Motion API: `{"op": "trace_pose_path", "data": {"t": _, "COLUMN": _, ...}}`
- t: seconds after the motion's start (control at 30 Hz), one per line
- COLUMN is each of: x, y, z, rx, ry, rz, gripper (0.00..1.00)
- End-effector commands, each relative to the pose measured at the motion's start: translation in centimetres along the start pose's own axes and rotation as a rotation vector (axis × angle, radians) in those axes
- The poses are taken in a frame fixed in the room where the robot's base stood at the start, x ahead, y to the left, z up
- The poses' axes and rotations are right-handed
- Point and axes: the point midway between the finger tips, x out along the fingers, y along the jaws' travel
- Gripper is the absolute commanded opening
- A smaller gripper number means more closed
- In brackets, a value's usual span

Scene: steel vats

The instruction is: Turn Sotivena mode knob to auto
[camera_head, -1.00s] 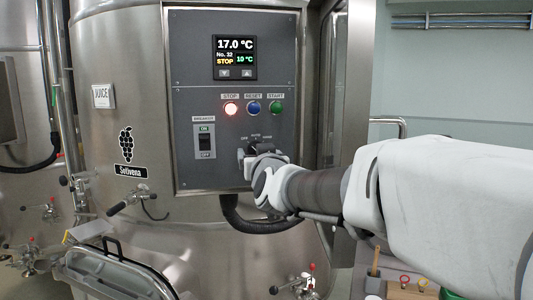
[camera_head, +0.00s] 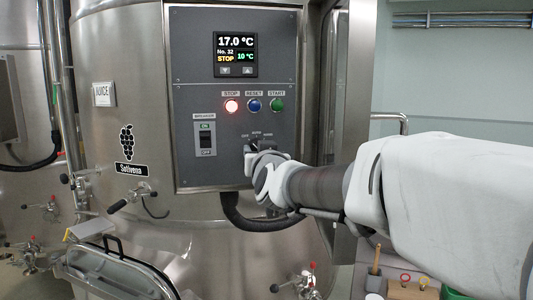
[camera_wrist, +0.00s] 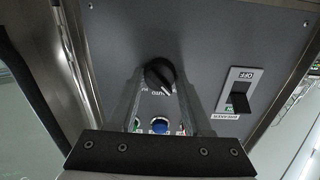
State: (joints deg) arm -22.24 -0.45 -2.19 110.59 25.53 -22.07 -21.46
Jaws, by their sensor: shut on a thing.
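The mode knob (camera_wrist: 159,74) is a black round knob with a white pointer line, on the grey control panel (camera_head: 225,95) of the steel vat labelled Sotivena (camera_head: 131,169). In the wrist view the panel appears upside down, and the pointer aims down and slightly right, close to the AUTO lettering. My gripper (camera_wrist: 157,80) has one finger on each side of the knob and is shut on it. In the head view my gripper (camera_head: 258,151) covers most of the knob, and only the small labels above it show.
Left of my gripper is the breaker switch (camera_head: 206,143). Above it are the lit STOP button (camera_head: 231,106), the blue RESET button (camera_head: 254,105) and the green START button (camera_head: 277,104). The display (camera_head: 235,55) reads 17.0 °C and STOP. A black hose (camera_head: 245,219) hangs below the panel.

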Motion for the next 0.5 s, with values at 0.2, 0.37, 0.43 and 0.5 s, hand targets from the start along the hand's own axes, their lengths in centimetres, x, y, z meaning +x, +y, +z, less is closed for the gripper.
{"op": "trace_pose_path", "data": {"t": 0.2, "x": -0.02, "y": 0.08, "z": 0.22, "rx": 0.128, "ry": 0.0, "rz": 0.002, "gripper": 0.0}}
{"op": "trace_pose_path", "data": {"t": 0.37, "x": -0.01, "y": 0.02, "z": 0.21, "rx": 0.26, "ry": -0.003, "rz": 0.0, "gripper": 0.0}}
{"op": "trace_pose_path", "data": {"t": 0.43, "x": 0.0, "y": 0.05, "z": 0.19, "rx": 0.322, "ry": -0.005, "rz": 0.001, "gripper": 0.0}}
{"op": "trace_pose_path", "data": {"t": 0.5, "x": 0.0, "y": 0.0, "z": 0.15, "rx": 0.382, "ry": -0.006, "rz": 0.001, "gripper": 0.0}}
